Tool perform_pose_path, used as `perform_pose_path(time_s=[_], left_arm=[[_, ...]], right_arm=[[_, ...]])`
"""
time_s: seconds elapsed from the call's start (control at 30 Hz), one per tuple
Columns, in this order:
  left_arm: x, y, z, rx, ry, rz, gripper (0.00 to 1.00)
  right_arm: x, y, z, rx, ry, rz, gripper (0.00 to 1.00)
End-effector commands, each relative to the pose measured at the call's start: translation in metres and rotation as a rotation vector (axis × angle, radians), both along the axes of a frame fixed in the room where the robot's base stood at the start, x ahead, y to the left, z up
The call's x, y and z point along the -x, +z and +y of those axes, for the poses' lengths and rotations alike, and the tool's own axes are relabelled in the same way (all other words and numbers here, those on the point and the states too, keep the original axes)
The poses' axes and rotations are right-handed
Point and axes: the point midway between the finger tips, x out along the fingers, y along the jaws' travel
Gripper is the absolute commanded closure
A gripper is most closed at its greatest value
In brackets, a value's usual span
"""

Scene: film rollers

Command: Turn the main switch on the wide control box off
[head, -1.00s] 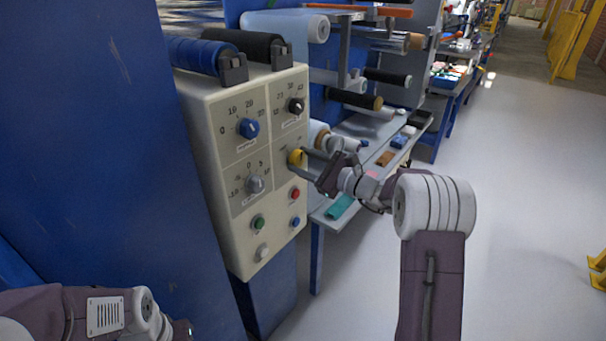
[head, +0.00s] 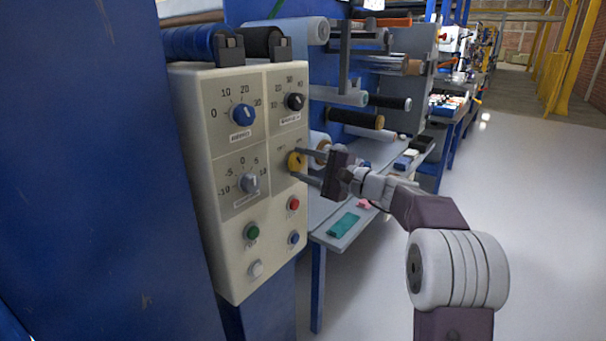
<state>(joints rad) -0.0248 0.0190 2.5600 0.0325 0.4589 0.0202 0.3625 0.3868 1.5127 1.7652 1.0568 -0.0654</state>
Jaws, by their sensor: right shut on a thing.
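The wide control box (head: 212,250) is cream coloured and fills the left middle of the head view. A yellow knob (head: 294,160), which looks like the main switch, sits on the right side of its front panel. My right gripper (head: 299,166) reaches it from the right, shut on the yellow knob, with one finger above and one below. The fingers hide part of the knob and its labels, so its exact setting is unclear. My left gripper is out of view.
Other controls lie close by: a blue knob (head: 243,115), a black knob (head: 295,101), a grey knob (head: 249,183), and a red button (head: 294,203). A grey bench (head: 335,238) with small items stands just right of the box. Open floor (head: 545,200) lies farther right.

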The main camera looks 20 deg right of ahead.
Motion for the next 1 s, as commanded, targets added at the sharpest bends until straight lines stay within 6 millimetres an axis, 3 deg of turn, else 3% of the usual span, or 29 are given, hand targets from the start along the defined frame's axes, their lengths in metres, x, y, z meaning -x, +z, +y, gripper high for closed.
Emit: perform_pose_path(time_s=[0.63, 0.67, 0.7, 0.73, 1.0], left_arm=[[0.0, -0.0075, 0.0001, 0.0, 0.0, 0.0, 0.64], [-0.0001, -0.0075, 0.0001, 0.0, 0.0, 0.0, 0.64], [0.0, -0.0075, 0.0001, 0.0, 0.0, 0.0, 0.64], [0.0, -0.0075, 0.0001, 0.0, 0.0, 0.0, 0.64], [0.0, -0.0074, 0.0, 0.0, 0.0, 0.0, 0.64]], right_arm=[[0.0001, -0.0005, 0.0004, 0.037, 0.002, -0.027, 0.94], [0.0001, -0.0005, 0.0004, 0.037, 0.002, -0.027, 0.48], [0.0001, -0.0004, 0.0004, 0.036, 0.002, -0.026, 0.37], [0.0001, -0.0004, 0.0004, 0.036, 0.002, -0.026, 0.32], [0.0003, -0.0002, 0.0, 0.035, 0.0, -0.026, 0.32]])
